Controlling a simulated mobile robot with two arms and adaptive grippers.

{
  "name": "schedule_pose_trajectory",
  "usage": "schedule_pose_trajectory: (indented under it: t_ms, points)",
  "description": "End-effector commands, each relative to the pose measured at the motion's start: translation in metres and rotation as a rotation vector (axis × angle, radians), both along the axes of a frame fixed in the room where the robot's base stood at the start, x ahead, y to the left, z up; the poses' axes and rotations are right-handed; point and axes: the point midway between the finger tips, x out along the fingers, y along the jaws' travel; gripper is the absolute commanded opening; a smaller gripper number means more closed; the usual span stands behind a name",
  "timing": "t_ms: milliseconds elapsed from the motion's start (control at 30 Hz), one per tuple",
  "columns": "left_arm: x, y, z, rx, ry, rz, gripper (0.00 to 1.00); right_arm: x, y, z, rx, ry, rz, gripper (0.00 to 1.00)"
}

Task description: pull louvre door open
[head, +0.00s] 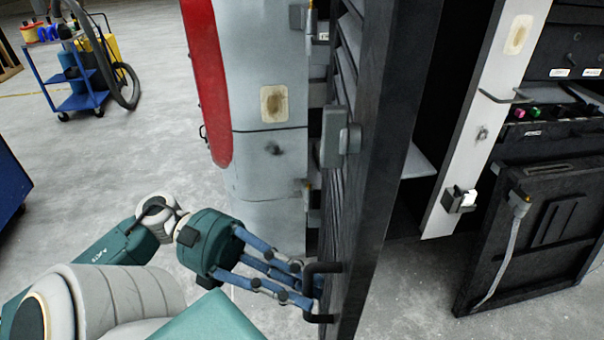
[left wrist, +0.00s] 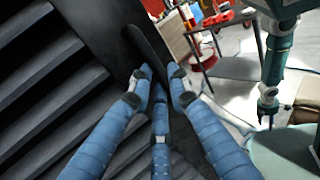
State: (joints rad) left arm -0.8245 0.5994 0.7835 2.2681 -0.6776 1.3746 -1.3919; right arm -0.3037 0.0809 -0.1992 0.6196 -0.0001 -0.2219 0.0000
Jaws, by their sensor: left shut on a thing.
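The dark louvre door (head: 385,120) stands swung out, seen nearly edge-on in the head view, with the dark inside of the cabinet showing to its right. Its black bar handle (head: 322,268) is low on the louvred face. My left gripper (head: 312,290) reaches in from the left, its blue fingers shut on the handle. In the left wrist view the fingers (left wrist: 158,82) close around the black handle (left wrist: 150,50), with the slanted louvre slats (left wrist: 45,75) at left.
A grey cabinet side with a red stripe (head: 205,80) stands left of the door. A dark panel (head: 545,235) leans at the right under a control panel (head: 560,130). A blue cart (head: 75,75) stands far back left. Grey floor between is open.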

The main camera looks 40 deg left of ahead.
Motion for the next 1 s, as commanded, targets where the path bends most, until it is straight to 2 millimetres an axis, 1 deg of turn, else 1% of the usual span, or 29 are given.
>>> schedule_pose_trajectory:
  t_ms: [33, 100, 367, 500, 567, 633, 800, 1000]
  points:
    - [0.002, 0.001, 0.003, -0.005, -0.004, 0.007, 0.23, 0.0, 0.0, 0.0, 0.0, 0.0, 0.001, 0.4]
    - [0.002, 0.001, 0.003, -0.005, -0.004, 0.006, 0.37, 0.0, 0.0, 0.0, 0.001, 0.0, 0.001, 0.4]
    - [0.001, 0.001, 0.001, -0.003, -0.002, 0.004, 0.37, 0.003, 0.0, 0.0, 0.001, -0.005, 0.002, 0.4]
    - [0.0, 0.007, 0.001, -0.003, -0.002, 0.005, 0.37, 0.005, 0.0, 0.0, 0.0, -0.007, 0.002, 0.4]
    - [-0.002, 0.015, 0.001, -0.002, -0.002, 0.008, 0.37, 0.004, 0.0, 0.0, 0.001, -0.007, 0.002, 0.4]
    - [-0.005, 0.027, 0.001, -0.003, -0.002, 0.009, 0.37, 0.004, 0.001, 0.0, 0.001, -0.007, 0.001, 0.4]
    - [-0.015, 0.063, 0.001, -0.003, -0.002, 0.009, 0.37, 0.004, 0.001, 0.0, 0.001, -0.006, 0.001, 0.4]
    - [-0.026, 0.098, 0.001, -0.003, -0.003, 0.007, 0.37, 0.004, 0.001, 0.0, 0.001, -0.006, 0.0, 0.4]
